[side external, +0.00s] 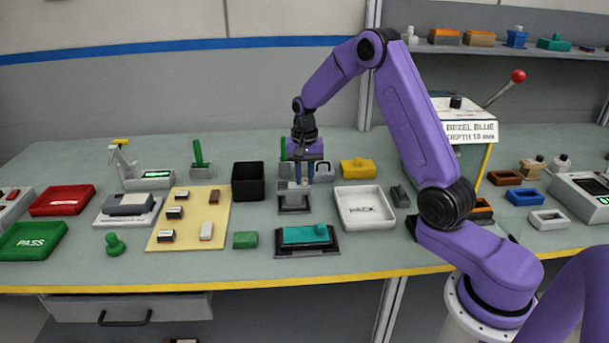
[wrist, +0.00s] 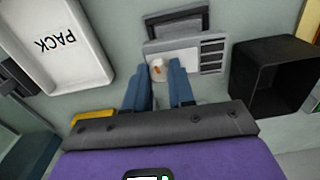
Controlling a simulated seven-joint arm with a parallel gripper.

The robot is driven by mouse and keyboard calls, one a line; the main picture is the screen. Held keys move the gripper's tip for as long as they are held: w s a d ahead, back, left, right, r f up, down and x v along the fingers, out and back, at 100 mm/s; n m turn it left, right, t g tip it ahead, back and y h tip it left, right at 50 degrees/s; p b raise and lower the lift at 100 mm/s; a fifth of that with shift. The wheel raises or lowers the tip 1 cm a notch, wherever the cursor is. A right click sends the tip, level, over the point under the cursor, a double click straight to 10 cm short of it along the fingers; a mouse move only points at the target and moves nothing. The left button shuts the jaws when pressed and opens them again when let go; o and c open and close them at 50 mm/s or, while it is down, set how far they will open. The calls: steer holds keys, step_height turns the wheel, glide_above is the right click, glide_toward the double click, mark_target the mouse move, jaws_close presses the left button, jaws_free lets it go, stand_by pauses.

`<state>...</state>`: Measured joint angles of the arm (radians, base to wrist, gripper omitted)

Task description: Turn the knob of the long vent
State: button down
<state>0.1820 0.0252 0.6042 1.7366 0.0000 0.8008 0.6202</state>
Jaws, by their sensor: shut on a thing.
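A light grey vent module (wrist: 188,52) with dark slats on its right side lies below my gripper. Its round whitish knob (wrist: 158,70) with an orange mark sits near the module's left edge. My gripper (wrist: 160,76) points down, with its two blue fingers closed on either side of the knob. In the side view my gripper (side external: 305,184) is low over the same module (side external: 293,200), whose knob is hidden behind the fingers. I cannot tell the knob's angle for certain.
A white PACK tray (side external: 364,207) is to the right and a black open bin (side external: 248,180) to the left. A teal part in a dark fixture (side external: 307,240) lies in front. A yellow block (side external: 357,168) stands behind on the right.

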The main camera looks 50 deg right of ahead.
mark_target(304, 179)
stand_by(0.7)
steer(key=c, duration=0.9)
jaws_free()
steer(key=shift+c, duration=0.2)
step_height(304, 179, up, 18)
steer(key=shift+f, duration=0.25)
